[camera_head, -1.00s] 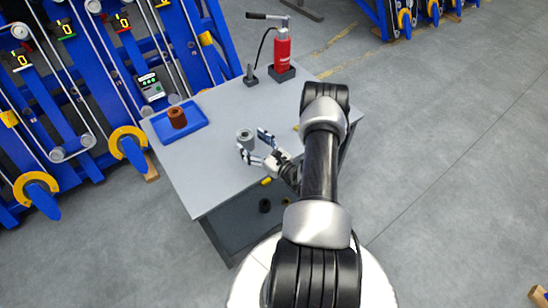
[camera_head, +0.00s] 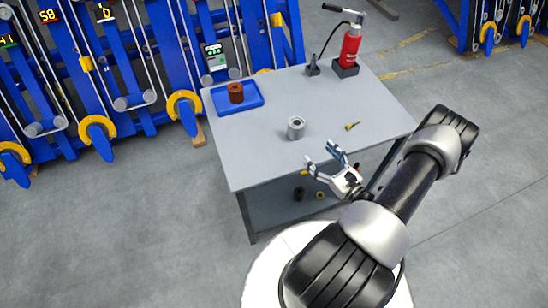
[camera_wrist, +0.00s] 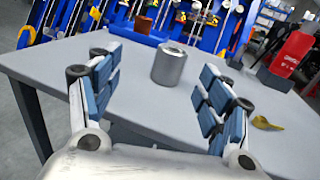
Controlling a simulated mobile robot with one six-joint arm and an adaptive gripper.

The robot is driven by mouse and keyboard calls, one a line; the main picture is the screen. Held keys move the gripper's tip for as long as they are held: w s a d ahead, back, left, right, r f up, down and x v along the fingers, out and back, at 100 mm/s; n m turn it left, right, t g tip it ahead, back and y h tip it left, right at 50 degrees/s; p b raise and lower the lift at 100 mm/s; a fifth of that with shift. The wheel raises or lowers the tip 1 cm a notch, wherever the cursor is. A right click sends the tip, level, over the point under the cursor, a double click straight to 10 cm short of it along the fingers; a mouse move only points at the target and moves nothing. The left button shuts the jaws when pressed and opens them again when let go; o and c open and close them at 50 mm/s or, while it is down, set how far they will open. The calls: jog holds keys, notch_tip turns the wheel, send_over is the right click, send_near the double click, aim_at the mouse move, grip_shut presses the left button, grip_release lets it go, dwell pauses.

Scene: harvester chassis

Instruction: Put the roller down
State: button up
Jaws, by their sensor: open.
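A silver-grey cylindrical roller (camera_head: 296,128) stands upright on the grey table (camera_head: 245,160). In the wrist view the roller (camera_wrist: 169,65) stands beyond the fingertips, apart from them. My gripper (camera_head: 322,159) is open and empty at the table's front edge, to the lower right of the roller. In the wrist view my gripper (camera_wrist: 158,82) shows its blue finger pads spread wide with nothing between them.
A blue tray (camera_head: 219,105) with a brown cylinder (camera_head: 236,93) lies at the table's back left. A red hydraulic pump (camera_head: 350,48) stands at the back right. A small yellow item (camera_head: 352,126) lies right of the roller. Blue racks (camera_head: 140,60) stand behind.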

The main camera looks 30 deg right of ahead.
jog(key=w+a+r+n+g+y, duration=0.4)
jog(key=w+a+r+n+y, duration=0.2)
jog(key=a+r+n+y, duration=0.45)
jog(key=s+a+r+n+g+y, duration=0.1)
jog(key=a+r+n+g+y, duration=0.1)
jog(key=a+r+n+g, duration=0.75)
jog(key=s+a+r+n+g+h, duration=0.45)
jog(key=s+a+r+n, duration=0.3)
jog(key=a, duration=0.25)
jog(key=s+d+r+n+t+h, duration=0.1)
jog(key=s+r+n+t+h, duration=0.3)
jog(key=s+r+n+h, duration=0.3)
jog(key=shift+d+n+t+h, duration=0.2)
jog(key=shift+n+t+h, duration=0.25)
jog(key=shift+h, duration=0.25)
jog(key=shift+o, duration=0.6)
